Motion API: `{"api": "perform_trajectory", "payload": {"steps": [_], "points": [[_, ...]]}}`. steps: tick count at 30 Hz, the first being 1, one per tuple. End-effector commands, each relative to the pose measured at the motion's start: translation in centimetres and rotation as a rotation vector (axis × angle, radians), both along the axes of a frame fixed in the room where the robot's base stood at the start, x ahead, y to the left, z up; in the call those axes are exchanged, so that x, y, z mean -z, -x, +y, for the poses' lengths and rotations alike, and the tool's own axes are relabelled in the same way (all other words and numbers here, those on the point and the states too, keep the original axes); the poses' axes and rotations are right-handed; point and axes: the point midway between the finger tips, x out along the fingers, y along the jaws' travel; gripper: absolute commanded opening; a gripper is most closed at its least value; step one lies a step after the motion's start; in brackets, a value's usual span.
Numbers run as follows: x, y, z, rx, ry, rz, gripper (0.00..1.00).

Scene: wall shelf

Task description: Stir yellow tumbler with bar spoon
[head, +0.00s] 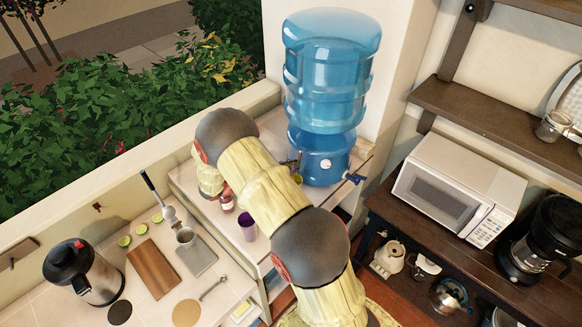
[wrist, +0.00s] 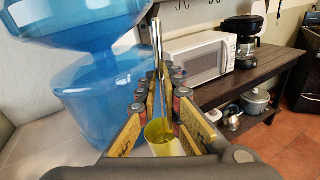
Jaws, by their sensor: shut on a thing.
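My gripper (wrist: 158,84) is shut on the bar spoon (wrist: 158,45), a thin metal rod held roughly upright between the fingertips. The yellow tumbler (wrist: 160,136), see-through, stands below and between the fingers in the wrist view. The spoon runs down toward the tumbler, but I cannot tell whether its lower end is inside it. In the head view my arm covers most of the gripper; only a bit of the yellow tumbler (head: 298,180) shows beside the arm, near the water dispenser.
A blue water dispenser (head: 326,100) stands close behind the tumbler. A purple tumbler (head: 247,225) stands on the same white counter, left of my arm. A microwave (head: 457,190) is at right.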

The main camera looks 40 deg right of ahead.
Motion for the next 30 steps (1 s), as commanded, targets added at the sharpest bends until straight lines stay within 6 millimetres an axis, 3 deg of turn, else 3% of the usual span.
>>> {"api": "perform_trajectory", "payload": {"steps": [14,30], "points": [[-0.2,0.0,0.0,0.000,0.000,0.000,0.00],[-3.8,0.4,0.0,0.000,0.000,-0.001,0.00]]}}
